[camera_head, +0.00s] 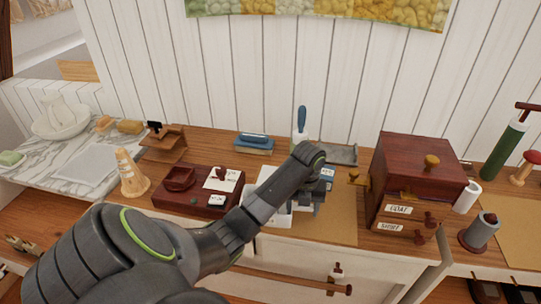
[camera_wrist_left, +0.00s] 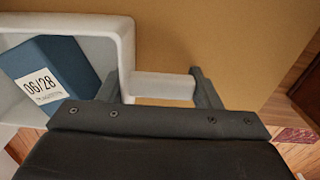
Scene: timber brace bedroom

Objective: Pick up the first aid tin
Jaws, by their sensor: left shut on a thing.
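The first aid tin looks like a white open-topped box (camera_head: 266,176) on the counter, partly hidden behind my left arm in the head view. In the left wrist view its white wall (camera_wrist_left: 125,45) is close, and a blue packet (camera_wrist_left: 48,78) labelled "06/28" lies inside. A short white tab sticks out from the wall. My left gripper (camera_wrist_left: 165,88) has its fingers on either side of this tab and is shut on it. The left gripper also shows in the head view (camera_head: 305,207), reaching down at the tin. My right gripper is not in view.
A dark red drawer cabinet (camera_head: 410,170) stands close on the right. A dark red tray (camera_head: 190,203) and a tan cone (camera_head: 131,172) stand on the left. A blue block (camera_head: 254,144) and a blue-handled tool (camera_head: 301,122) are behind. Brown paper (camera_head: 335,228) lies bare at the front.

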